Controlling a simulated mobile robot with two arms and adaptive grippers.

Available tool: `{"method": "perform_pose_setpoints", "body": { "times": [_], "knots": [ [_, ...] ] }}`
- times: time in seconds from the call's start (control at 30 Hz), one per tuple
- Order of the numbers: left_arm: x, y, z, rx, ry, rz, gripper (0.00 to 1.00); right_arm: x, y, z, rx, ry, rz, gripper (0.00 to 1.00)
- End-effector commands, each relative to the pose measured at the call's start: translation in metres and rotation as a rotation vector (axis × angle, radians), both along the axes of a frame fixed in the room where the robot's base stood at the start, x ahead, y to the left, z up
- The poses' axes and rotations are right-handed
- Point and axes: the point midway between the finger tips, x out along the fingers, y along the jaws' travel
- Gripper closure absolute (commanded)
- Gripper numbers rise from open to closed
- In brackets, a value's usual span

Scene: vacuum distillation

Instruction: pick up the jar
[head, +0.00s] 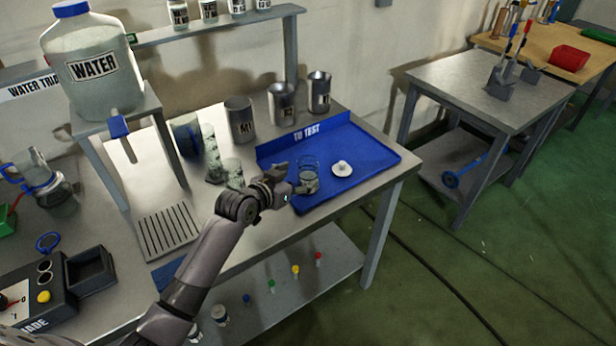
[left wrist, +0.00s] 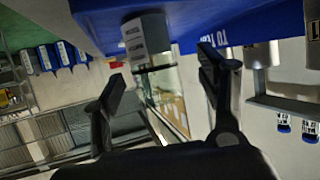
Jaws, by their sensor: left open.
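The jar (head: 309,166) is clear glass with a bluish rim and stands on the blue "TO TEST" tray (head: 375,153). My left gripper (head: 294,178) is low over the tray, just left of the jar, and partly hides its lower part. In the left wrist view, which is turned over, what looks like the jar (left wrist: 147,42) shows a pale label between the two spread fingers (left wrist: 165,82). The fingers are open, and I cannot tell whether either touches it. My right gripper is in neither view.
A white round lid (head: 342,169) lies on the tray right of the jar. Metal cups (head: 281,104) stand behind the tray, and glassware (head: 212,150) stands to its left. A water jug (head: 95,70) sits on a raised stand. The tray's right end is clear.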

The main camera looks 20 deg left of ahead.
Motion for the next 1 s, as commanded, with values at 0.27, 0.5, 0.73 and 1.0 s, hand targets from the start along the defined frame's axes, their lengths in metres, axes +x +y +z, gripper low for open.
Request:
{"method": "perform_pose_setpoints", "body": {
  "times": [0.27, 0.5, 0.73, 1.0],
  "knots": [
    [0.02, -0.013, -0.017, -0.003, 0.003, 0.0, 0.33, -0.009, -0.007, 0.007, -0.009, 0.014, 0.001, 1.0],
    [0.04, -0.018, -0.028, 0.0, 0.0, 0.0, 0.33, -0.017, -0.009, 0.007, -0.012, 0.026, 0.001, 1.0],
    [0.041, -0.019, -0.029, 0.0, 0.001, 0.0, 0.33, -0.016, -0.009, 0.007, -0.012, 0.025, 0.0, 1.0],
    [0.041, -0.018, -0.029, 0.0, 0.0, 0.0, 0.48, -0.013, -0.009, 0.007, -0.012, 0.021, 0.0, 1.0]
  ]
}}
